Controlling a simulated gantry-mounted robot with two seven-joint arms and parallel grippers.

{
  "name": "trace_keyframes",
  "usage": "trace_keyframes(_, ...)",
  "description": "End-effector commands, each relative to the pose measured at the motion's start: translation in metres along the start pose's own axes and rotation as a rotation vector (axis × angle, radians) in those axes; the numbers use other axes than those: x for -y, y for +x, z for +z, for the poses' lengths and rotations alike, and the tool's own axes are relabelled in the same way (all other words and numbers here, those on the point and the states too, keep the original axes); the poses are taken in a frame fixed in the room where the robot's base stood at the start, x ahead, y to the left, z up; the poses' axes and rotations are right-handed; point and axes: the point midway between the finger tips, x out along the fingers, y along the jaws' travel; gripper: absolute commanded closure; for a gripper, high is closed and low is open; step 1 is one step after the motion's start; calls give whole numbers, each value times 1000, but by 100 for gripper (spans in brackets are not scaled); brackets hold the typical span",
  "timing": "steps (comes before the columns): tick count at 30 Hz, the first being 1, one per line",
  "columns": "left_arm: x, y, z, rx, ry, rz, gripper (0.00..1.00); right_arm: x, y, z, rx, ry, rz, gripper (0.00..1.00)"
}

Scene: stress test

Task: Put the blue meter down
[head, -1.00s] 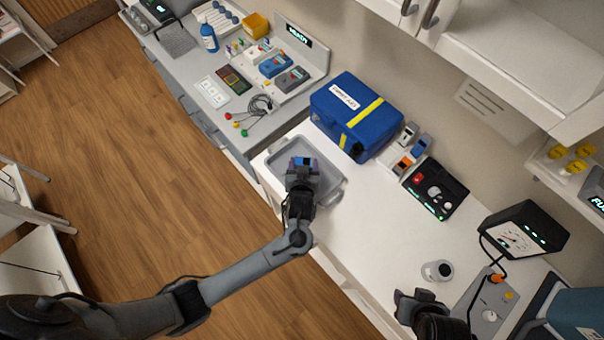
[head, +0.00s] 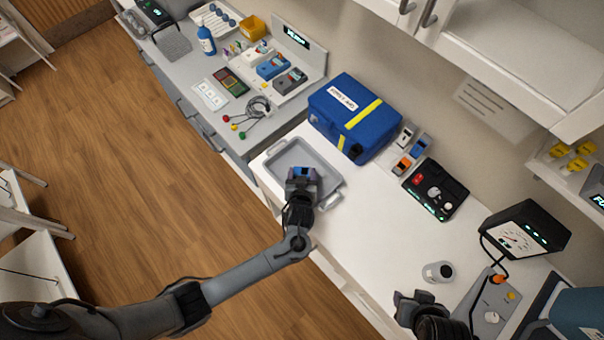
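A small blue meter (head: 303,172) shows between the fingers of my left gripper (head: 302,177). The gripper looks shut on it. They are over the near right part of a grey tray (head: 283,164) on the white counter. The gripper hides the underside of the meter, so I cannot tell whether it touches the tray. My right gripper (head: 414,296) is over the counter at the lower right, apart from the meter. Its fingertips are too dark to read.
A blue case with a yellow strap (head: 335,105) stands behind the tray. Right of it are small white, blue and orange devices (head: 402,165), a black control box (head: 438,188) and a dial meter (head: 522,232). The counter's middle is clear.

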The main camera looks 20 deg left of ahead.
Motion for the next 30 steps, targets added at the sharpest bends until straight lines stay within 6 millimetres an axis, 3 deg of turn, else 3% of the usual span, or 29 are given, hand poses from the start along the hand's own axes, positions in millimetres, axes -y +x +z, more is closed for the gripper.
trace_keyframes(1,0,0,0,1,0,0,27,0,0,0,0,1,0,57)
trace_keyframes(5,0,0,0,1,0,0,8,0,0,0,0,0,0,57)
trace_keyframes(17,0,-4,-2,1,0,1,8,-1,-2,0,1,-5,4,57)
trace_keyframes(23,-1,-29,-2,2,-2,3,8,-2,-6,-1,1,-9,8,57)
trace_keyframes(30,-1,-74,-2,2,-3,2,8,-3,-10,-3,1,-9,7,57)
